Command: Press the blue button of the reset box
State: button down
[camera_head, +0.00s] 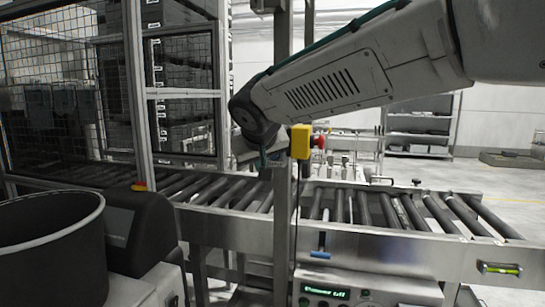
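A yellow box (300,142) with a red knob (319,142) on its right side is fixed to the grey upright post. No blue button shows clearly on it, and I cannot tell whether this is the reset box. My gripper (264,158) is at the arm's end, close to the post, left of and slightly below the yellow box. Its fingers are small and dark here, so their opening is unclear. A small bluish patch shows beside them, too small to identify.
A roller conveyor (350,238) crosses behind the post (282,225). A panel with a green "Power Off" display (325,291) is lower down. A mesh cage (65,90) stands left. Open floor lies at right.

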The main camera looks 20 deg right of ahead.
jog(key=w+d, duration=0.5)
jog(key=w, duration=0.1)
jog(key=shift+w, duration=0.3)
jog(key=shift+w, duration=0.1)
dwell(1.8)
jog(key=shift+w+d, duration=0.15)
jog(key=shift+w, duration=0.1)
jog(key=shift+w+d, duration=0.3)
jog(key=shift+w, duration=0.1)
dwell(0.8)
dwell(0.3)
jog(key=shift+s+a, duration=0.5)
jog(key=shift+s, duration=0.25)
jog(key=shift+s+a, duration=0.75)
jog(key=shift+s, duration=0.3)
jog(key=shift+s+a, duration=0.75)
jog(key=shift+s, duration=0.25)
